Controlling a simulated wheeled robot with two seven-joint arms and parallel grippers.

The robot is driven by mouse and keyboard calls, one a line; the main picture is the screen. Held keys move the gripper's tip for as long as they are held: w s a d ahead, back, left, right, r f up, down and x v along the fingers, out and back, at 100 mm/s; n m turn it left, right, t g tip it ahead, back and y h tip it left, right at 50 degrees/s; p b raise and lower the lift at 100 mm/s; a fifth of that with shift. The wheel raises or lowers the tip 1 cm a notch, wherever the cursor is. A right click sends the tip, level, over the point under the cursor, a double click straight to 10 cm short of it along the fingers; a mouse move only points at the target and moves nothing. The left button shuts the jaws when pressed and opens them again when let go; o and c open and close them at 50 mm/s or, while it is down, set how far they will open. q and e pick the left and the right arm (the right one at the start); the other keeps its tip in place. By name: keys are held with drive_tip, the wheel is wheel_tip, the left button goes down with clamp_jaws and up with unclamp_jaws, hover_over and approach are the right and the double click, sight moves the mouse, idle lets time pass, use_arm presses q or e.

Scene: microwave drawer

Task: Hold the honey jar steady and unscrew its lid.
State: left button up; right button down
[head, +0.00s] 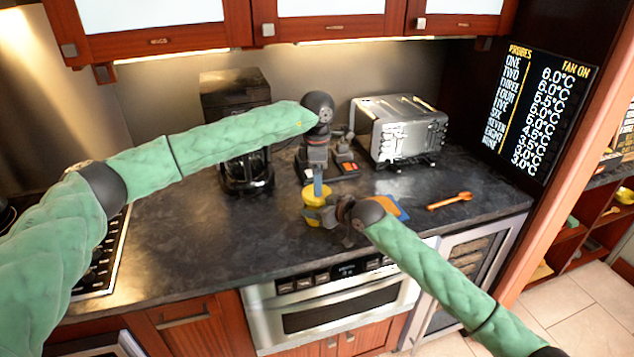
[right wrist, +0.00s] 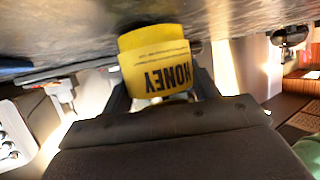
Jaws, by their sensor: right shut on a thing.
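The yellow honey jar (head: 311,196) stands on the dark counter near its front edge. In the right wrist view the jar (right wrist: 155,65) appears upside down, with its HONEY label facing the camera. My right gripper (head: 326,214) comes in from the right and is shut on the jar's body, one finger on each side. My left gripper (head: 317,188) points straight down from above, its fingertips at the top of the jar. The lid is hidden or too small to make out, and I cannot tell whether the left fingers grip it.
A coffee maker (head: 246,172) and a silver toaster oven (head: 402,132) stand at the back. An orange spoon (head: 450,201) and a blue and orange item (head: 390,207) lie right of the jar. A cooktop (head: 98,262) is at the left. The counter left of the jar is clear.

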sight(317, 207)
use_arm(q)
drive_tip(key=r, duration=0.3)
drive_tip(key=shift+w+a, duration=0.1)
drive_tip(key=shift+w, duration=0.3)
drive_tip(key=shift+s+r+m, duration=0.2)
drive_tip(key=shift+r+m, duration=0.05)
drive_tip(key=shift+m, duration=0.65)
drive_tip(key=m, duration=0.3)
drive_tip(key=shift+s+m, duration=0.2)
drive_tip(key=shift+m, duration=0.2)
drive_tip(key=shift+f, duration=4.05)
drive_tip(key=c, duration=1)
drive_tip(key=shift+n, duration=1.6)
